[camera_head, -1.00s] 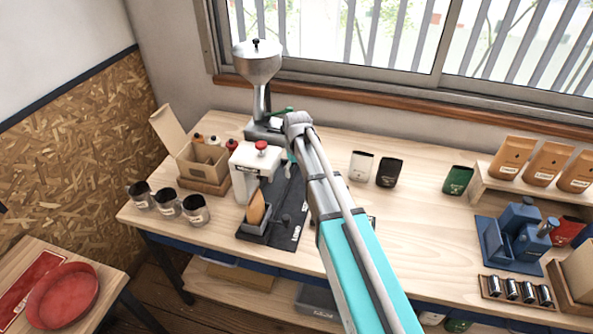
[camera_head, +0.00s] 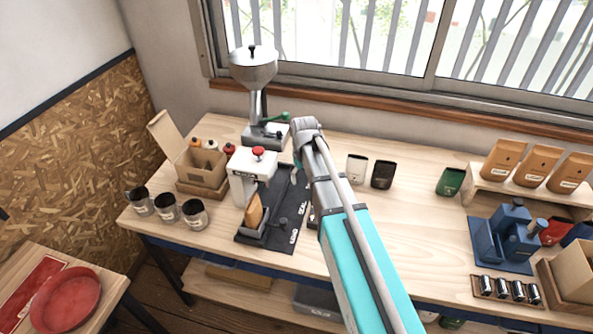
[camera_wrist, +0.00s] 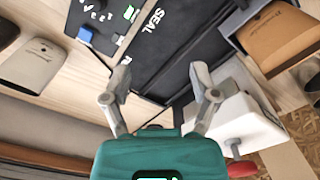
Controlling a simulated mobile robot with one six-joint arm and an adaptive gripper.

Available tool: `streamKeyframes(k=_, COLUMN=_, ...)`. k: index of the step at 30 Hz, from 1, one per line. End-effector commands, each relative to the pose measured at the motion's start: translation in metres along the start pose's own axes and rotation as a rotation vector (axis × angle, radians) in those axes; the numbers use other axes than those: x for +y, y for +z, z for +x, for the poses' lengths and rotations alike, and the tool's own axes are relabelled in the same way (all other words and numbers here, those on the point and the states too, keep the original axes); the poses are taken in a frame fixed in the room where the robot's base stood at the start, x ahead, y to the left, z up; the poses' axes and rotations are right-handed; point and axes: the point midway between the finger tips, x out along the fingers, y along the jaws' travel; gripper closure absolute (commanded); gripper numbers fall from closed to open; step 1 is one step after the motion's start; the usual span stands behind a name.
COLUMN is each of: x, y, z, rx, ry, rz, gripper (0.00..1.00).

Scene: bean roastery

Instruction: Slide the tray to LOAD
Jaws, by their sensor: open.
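The grey tray (camera_head: 250,233) sits at the front left of the dark track (camera_head: 278,205) on the bench, with a brown bag (camera_head: 254,210) upright in it. The tray is beside the white LOAD label (camera_head: 293,237), near the front edge. A SEAL label (camera_wrist: 152,20) shows on the track in the wrist view. The white sealer (camera_head: 243,175) with a red knob stands behind the tray. My gripper (camera_wrist: 158,85) is open and empty above the track's back part, apart from the tray. In the head view my arm mostly hides it.
A grinder (camera_head: 254,75) stands behind the sealer. An open cardboard box (camera_head: 200,168) and several dark-topped cups (camera_head: 167,207) are on the left. White (camera_head: 356,168) and black (camera_head: 382,174) bags stand right of my arm. The bench's front middle is largely clear.

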Motion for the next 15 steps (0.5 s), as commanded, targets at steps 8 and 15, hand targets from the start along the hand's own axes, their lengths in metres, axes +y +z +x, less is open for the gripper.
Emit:
streamKeyframes(k=8, x=0.006, y=0.042, z=0.009, rx=0.000, ry=0.000, rz=0.070, gripper=0.23)
streamKeyframes(k=15, x=0.010, y=0.075, z=0.015, rx=0.000, ry=0.000, rz=0.129, gripper=0.23)
